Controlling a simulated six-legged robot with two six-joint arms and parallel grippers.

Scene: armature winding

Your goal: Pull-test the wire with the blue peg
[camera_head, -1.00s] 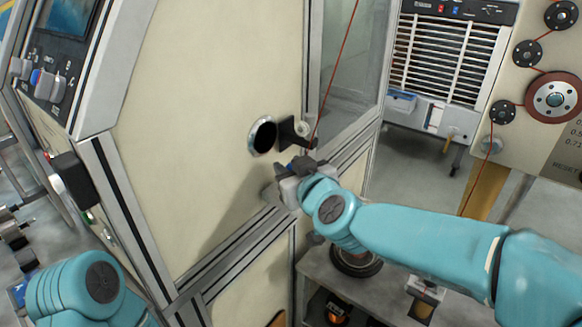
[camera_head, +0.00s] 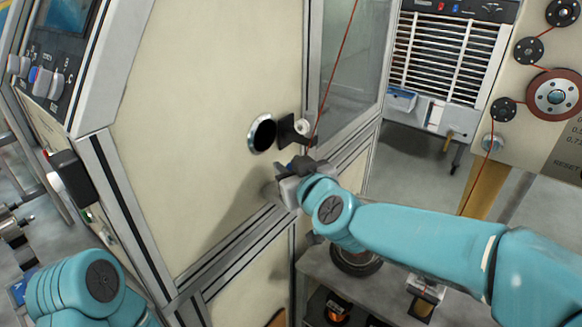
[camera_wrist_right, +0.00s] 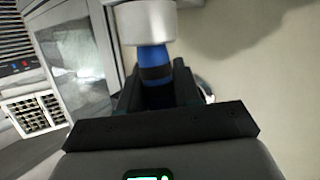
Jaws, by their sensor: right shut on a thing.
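My right gripper (camera_head: 299,167) is at the cream machine panel, just below a round hole. In the right wrist view its dark fingers (camera_wrist_right: 157,88) are shut on the blue peg (camera_wrist_right: 153,62), which has a black band. A pale round piece (camera_wrist_right: 144,22) sits at the peg's far end. In the head view the peg is mostly hidden by the gripper. The thin red wire (camera_head: 335,85) runs from the top down to near a small bracket (camera_head: 291,131) above the gripper; its end is hard to make out. My left gripper is out of view; only its arm shows.
The black round hole (camera_head: 262,134) is in the cream panel (camera_head: 200,120) beside the bracket. A glass window (camera_head: 350,60) is to the right. Wire pulleys (camera_head: 529,50) stand at the far right. A low shelf (camera_head: 330,268) with parts lies below my right arm.

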